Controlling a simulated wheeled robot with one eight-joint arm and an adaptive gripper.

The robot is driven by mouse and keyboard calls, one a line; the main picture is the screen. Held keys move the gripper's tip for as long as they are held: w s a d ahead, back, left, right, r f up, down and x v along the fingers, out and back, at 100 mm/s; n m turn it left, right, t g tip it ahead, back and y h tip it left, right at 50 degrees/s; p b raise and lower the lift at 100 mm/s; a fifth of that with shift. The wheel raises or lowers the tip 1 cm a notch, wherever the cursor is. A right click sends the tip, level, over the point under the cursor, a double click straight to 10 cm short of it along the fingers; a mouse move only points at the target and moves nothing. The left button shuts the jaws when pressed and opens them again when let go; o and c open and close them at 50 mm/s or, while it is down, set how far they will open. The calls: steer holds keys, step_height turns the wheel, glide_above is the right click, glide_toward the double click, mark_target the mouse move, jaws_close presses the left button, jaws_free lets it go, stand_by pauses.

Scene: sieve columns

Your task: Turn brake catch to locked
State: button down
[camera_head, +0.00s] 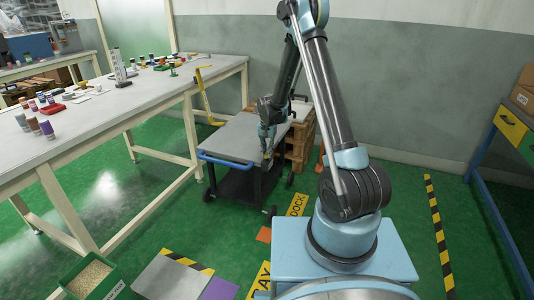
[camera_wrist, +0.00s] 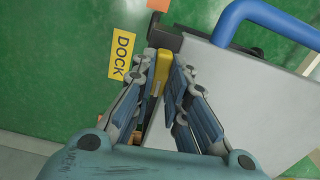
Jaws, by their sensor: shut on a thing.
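A cart (camera_head: 235,140) with a grey top and a blue handle (camera_head: 226,161) stands in the middle of the head view; its grey top (camera_wrist: 228,100) and the handle (camera_wrist: 262,20) also show in the wrist view. The yellow brake catch (camera_wrist: 160,72) is at the cart's corner, next to a dark block (camera_wrist: 164,37). My gripper (camera_wrist: 163,68) is shut on the catch, its fingers on both sides of it. In the head view my gripper (camera_head: 267,150) reaches down at the cart's right side, and the catch there is too small to make out well.
A yellow DOCK label (camera_wrist: 122,54) lies on the green floor beside the cart. A long workbench (camera_head: 110,105) with bottles and small items stands at left. Wooden pallets (camera_head: 300,135) stand behind the cart. A blue-framed bench (camera_head: 495,130) is at right.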

steer(key=shift+w+m, duration=0.15)
steer(key=shift+m, duration=0.25)
steer(key=c, duration=1.6)
jaws_free()
step_height(320, 180, up, 12)
steer(key=shift+f, duration=0.1)
